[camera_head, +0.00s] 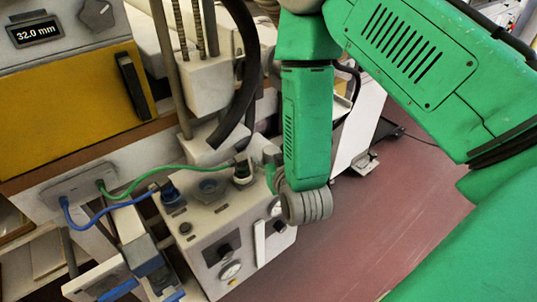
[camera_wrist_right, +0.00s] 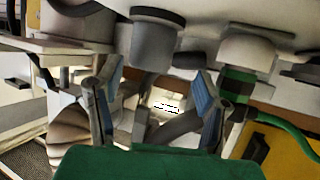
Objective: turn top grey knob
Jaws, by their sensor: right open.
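A faceted grey knob (camera_head: 97,14) is on the upper unit at the top left of the head view, beside the 32.0 mm display. On top of the control box (camera_head: 212,231) stands a grey-blue knob (camera_head: 210,187). My right gripper (camera_head: 271,165) is at the back right of this box, near the green connector (camera_head: 242,172); its fingers are mostly hidden. In the right wrist view its blue-padded fingers (camera_wrist_right: 155,100) are apart. A grey cylindrical knob-like part (camera_wrist_right: 154,35) shows above and between them. Which knob this is, I cannot tell. My left gripper is not in view.
A green cable (camera_head: 160,172) and a blue cable (camera_head: 100,218) run to the left. A thick black hose (camera_head: 245,75) hangs near my right forearm. A yellow panel (camera_head: 70,100) with a black handle is at the left. The reddish floor (camera_head: 380,230) at the right looks clear.

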